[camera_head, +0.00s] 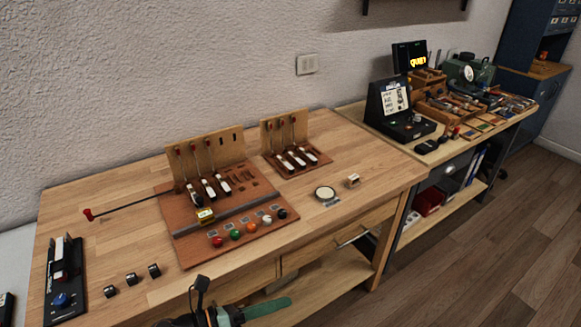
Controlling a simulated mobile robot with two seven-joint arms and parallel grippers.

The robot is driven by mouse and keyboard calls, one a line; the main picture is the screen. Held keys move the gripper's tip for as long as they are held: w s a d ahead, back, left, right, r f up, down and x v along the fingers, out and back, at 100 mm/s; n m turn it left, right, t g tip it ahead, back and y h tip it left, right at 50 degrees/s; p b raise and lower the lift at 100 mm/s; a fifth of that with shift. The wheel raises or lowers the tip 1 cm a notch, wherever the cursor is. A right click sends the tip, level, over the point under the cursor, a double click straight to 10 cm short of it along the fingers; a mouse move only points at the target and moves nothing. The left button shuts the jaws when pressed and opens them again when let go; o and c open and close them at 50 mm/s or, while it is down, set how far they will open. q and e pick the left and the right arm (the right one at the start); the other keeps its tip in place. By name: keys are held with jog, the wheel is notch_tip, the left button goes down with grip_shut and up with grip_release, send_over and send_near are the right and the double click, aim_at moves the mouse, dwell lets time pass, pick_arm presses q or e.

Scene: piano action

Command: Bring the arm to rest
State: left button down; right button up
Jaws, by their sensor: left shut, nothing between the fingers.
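My left gripper (270,307) is at the bottom of the view, in front of the workbench's front edge. Its green fingers are together with nothing between them, and it touches nothing that I can see. The piano action model (218,222) stands on the workbench (330,139) behind it, with a wooden back board, several upright wires and black-and-white hammers. A thin black rod with a red end (88,214) reaches out from its left side over the bench. My right gripper is out of view.
Coloured buttons (235,234) line the model's front. A second, smaller model (291,150) stands behind right. A round disc (325,193) and a small block (352,180) lie to the right. A black device (62,285) and several black pieces (132,279) lie at left.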

pick_arm(q)
jog(key=s+a+f+n+t+y, duration=0.1)
jog(key=a+f+n+t+y, duration=0.25)
jog(key=a+n, duration=0.5)
jog(key=s+a+f+n+t+y, duration=0.15)
jog(key=a+f+n+y, duration=0.35)
jog(key=n, duration=0.7)
jog(key=s+a+f+n+g+y, duration=0.2)
jog(key=s+a+f+n, duration=0.2)
jog(key=s+a+n, duration=0.2)
jog(key=s+a+f+n+g+y, duration=0.1)
jog(key=s+a+f+n+y, duration=0.25)
jog(key=s+a+n, duration=0.3)
jog(key=w+d+n+h, duration=0.1)
jog(key=d+n, duration=0.3)
jog(key=d, duration=0.8)
jog(key=shift+w+r+n+t, duration=0.15)
jog(key=shift+w+n+t, duration=0.15)
jog(key=shift+w+t, duration=0.1)
